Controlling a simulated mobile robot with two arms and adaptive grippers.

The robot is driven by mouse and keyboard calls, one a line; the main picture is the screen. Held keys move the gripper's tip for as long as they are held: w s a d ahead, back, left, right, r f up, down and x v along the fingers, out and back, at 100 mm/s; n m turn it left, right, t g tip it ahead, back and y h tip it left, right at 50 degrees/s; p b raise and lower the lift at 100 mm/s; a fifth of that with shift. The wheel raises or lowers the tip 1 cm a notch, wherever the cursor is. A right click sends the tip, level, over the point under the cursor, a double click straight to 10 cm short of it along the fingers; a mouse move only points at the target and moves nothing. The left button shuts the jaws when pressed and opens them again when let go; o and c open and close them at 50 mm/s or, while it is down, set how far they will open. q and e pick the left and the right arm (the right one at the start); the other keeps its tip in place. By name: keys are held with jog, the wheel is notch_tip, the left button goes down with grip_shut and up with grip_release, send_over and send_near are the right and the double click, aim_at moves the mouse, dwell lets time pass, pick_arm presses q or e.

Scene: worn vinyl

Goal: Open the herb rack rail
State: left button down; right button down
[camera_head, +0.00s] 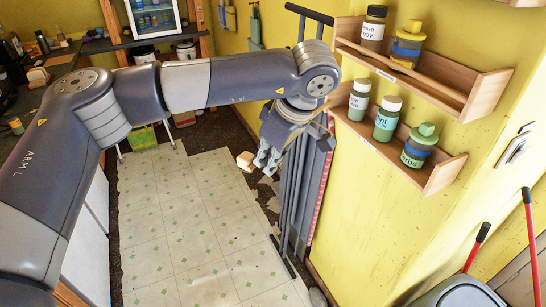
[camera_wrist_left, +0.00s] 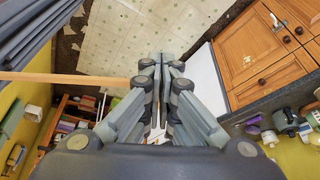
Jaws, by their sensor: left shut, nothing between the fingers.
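The herb rack (camera_head: 490,95) is two wooden shelves on the yellow wall at the right. A round wooden rail (camera_head: 425,83) crosses the front of the upper shelf, before a brown jar (camera_head: 373,30) and a blue-and-yellow jar (camera_head: 407,48). The lower shelf (camera_head: 440,176) holds several green-labelled jars. My left gripper (camera_head: 266,162) hangs below and left of the rack, apart from it, pointing down. In the left wrist view its fingers (camera_wrist_left: 158,62) are together and empty. A light wooden strip (camera_wrist_left: 65,78) shows left of them there; I cannot tell whether it is the rail.
A dark folded frame (camera_head: 296,190) leans by the wall, close to my left gripper. Red-handled tools (camera_head: 478,240) and a grey bin (camera_head: 458,293) stand at the lower right. The tiled floor (camera_head: 190,225) is mostly clear.

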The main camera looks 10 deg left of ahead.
aim_at(250, 156)
pick_arm(q)
jog(key=shift+f, duration=0.1)
jog(key=shift+m, duration=0.7)
jog(key=a+b, duration=0.1)
jog(key=w+a, duration=0.1)
jog(key=a+b, duration=0.1)
jog(key=a, duration=0.1)
jog(key=shift+w+b, duration=0.35)
jog(key=shift+w, duration=0.05)
jog(key=shift+w+a, duration=0.2)
jog(key=shift+a, duration=0.3)
jog(key=shift+d, duration=0.1)
jog(key=shift+s+d, duration=0.1)
jog(key=shift+d, duration=0.05)
